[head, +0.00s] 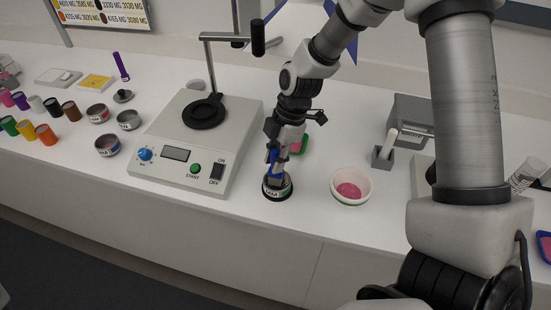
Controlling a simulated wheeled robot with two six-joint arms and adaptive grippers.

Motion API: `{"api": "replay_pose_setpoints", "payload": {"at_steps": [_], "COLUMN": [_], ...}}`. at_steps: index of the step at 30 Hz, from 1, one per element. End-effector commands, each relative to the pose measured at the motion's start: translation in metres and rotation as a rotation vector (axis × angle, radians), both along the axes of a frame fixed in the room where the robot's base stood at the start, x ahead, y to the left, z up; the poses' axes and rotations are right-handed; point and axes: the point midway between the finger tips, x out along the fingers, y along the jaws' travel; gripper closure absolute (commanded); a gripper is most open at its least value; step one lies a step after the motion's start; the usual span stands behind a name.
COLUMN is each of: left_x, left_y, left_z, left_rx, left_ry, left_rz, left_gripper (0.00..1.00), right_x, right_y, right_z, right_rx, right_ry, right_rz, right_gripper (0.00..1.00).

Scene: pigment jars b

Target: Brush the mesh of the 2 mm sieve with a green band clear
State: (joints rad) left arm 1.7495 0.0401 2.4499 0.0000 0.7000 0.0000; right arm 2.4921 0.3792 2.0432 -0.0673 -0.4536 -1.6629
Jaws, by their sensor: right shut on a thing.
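My right gripper (274,150) points down near the front of the bench, just right of the white machine. It is shut on a slim blue-handled tool, which looks like the brush (272,160). The brush's lower end reaches into or just over a small round sieve (278,194) with a dark rim, a pale label and what looks like a green band. The sieve's mesh is mostly hidden by the gripper and brush, so I cannot tell whether bristles touch it or what lies on it. My left gripper is not in view.
The white sieve shaker (220,155) stands left of the gripper. A white bowl (336,190) with pink powder stands to the right. A green-edged pink item (301,145) lies behind the gripper. Other sieves (107,148) and several coloured jars (46,135) stand at left.

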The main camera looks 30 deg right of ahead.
Motion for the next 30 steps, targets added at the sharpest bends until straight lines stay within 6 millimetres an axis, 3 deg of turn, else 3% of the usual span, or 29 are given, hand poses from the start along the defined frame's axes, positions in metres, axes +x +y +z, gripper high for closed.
{"api": "replay_pose_setpoints", "payload": {"at_steps": [1, 17, 30], "left_x": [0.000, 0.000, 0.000], "left_y": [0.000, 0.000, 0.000], "left_z": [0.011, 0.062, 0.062], "left_rx": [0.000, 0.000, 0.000], "left_ry": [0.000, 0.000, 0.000], "left_rz": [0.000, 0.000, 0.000], "left_gripper": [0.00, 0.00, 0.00], "right_x": [0.000, 0.000, 0.000], "right_y": [0.000, 0.000, 0.000], "right_z": [0.013, 0.075, 0.077], "right_rx": [0.000, 0.000, 0.000], "right_ry": [-0.001, -0.001, 0.000], "right_rz": [0.000, 0.001, 0.000], "right_gripper": [1.00, 1.00, 1.00]}}
